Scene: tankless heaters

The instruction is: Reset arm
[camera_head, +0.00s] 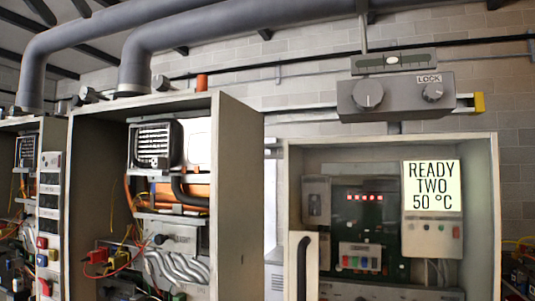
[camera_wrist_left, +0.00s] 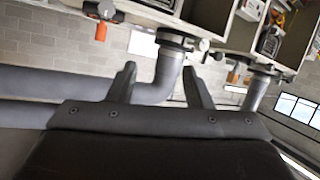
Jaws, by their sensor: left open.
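My left gripper (camera_wrist_left: 159,70) shows in the left wrist view. Its two dark fingers stand well apart and it is open. I see nothing held between the fingers. A grey pipe shows behind them, and I cannot tell how far away it is. I cannot make out either gripper in the head view. My right gripper shows in neither view.
An open heater cabinet (camera_head: 240,190) stands at left, with wires and hoses inside. A control cabinet (camera_head: 492,215) at right bears a display (camera_head: 431,186) reading "READY TWO 50 °C". A grey box (camera_head: 397,97) with two knobs sits above. Thick pipes (camera_head: 200,25) run overhead.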

